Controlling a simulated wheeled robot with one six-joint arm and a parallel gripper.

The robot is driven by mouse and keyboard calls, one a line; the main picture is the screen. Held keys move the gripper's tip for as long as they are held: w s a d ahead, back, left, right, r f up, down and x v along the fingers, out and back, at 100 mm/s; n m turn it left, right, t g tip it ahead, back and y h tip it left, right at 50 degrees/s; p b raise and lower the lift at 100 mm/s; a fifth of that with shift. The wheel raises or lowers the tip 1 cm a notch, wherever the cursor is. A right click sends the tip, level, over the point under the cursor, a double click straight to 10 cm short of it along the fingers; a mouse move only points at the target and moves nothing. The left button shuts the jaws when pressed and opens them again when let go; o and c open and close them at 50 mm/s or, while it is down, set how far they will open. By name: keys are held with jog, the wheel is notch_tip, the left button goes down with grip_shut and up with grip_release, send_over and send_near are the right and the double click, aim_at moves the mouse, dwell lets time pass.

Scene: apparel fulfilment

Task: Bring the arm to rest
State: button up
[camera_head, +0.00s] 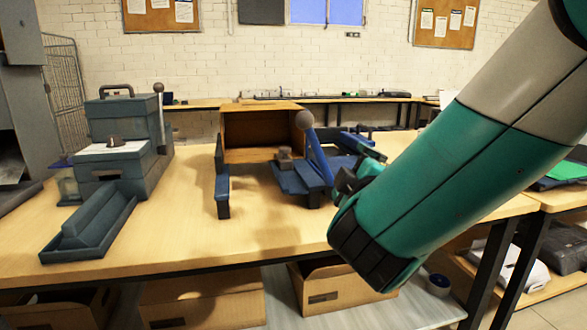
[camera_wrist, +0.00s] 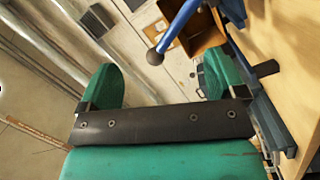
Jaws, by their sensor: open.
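My gripper (camera_wrist: 162,82) is open in the wrist view, with its two green fingers wide apart and nothing between them. In the head view my teal and grey arm reaches in from the upper right. It hides most of the gripper; a small dark and teal part shows beside a blue lever machine (camera_head: 307,178) on the table. The machine's blue lever with a dark ball knob (camera_head: 304,118) stands up just left of that part. The knob also shows beyond the fingers in the wrist view (camera_wrist: 155,57). I cannot tell how close the gripper is to the machine.
The wooden table (camera_head: 160,235) holds an open brown box (camera_head: 262,133) behind the machine, a grey-blue device (camera_head: 125,165) and a long tray (camera_head: 90,225) at left. Cardboard boxes (camera_head: 200,300) sit below. The table's front middle is clear.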

jog(key=s+d+f+m+g, duration=0.6)
jog(key=s+f+m+g, duration=0.1)
jog(key=f+g, duration=0.1)
jog(key=s+a+r+n+g+y+p, duration=0.1)
jog(key=s+a+g+y, duration=0.3)
jog(key=s, duration=0.7)
jog(key=s+a+r+g+y, duration=0.1)
jog(key=s+a+g, duration=0.1)
jog(key=s+g, duration=0.6)
notch_tip(320, 180, up, 18)
jog(key=s+t+p, duration=0.2)
jog(key=p, duration=1.6)
jog(key=shift+c, duration=0.4)
